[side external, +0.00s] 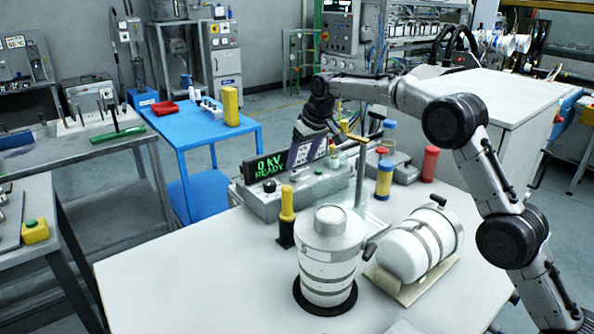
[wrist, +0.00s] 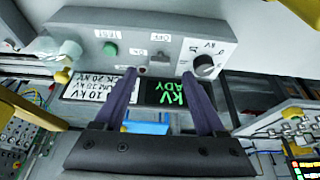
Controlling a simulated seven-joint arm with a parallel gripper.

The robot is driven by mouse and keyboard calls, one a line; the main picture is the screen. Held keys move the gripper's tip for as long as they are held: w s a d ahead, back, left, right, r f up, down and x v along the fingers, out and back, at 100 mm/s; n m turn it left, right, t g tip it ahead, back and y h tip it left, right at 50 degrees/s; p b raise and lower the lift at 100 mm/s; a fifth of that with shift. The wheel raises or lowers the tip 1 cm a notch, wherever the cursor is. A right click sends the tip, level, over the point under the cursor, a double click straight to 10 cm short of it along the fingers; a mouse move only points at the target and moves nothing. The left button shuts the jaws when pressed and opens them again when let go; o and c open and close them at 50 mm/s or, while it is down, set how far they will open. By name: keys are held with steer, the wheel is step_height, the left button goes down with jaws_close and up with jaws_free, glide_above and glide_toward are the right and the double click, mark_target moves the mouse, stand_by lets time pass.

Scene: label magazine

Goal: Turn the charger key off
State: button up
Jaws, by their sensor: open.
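The charger is a grey box (side external: 305,190) on the white table, with a green display (side external: 270,165) reading 0 kV READY. In the wrist view its panel (wrist: 85,30) appears upside down, with a green button (wrist: 110,48), a small grey key switch (wrist: 160,57) by ON and OFF labels, and a black kV knob (wrist: 204,65). My gripper (wrist: 158,73) is open and empty, its purple fingers apart on either side of the key area; contact cannot be told. In the side view my gripper (side external: 308,150) is over the charger and hides part of it. The key cannot be made out there.
A white banded cylinder (side external: 328,262) stands upright in front of the charger, and another (side external: 415,245) lies on a cradle. A yellow-and-black post (side external: 287,215), a blue-yellow jar (side external: 384,180) and a red bottle (side external: 430,163) stand nearby. The table's left front is clear.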

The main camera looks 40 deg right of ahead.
mark_target(296, 174)
steer(key=shift+x, duration=2.6)
jaws_close()
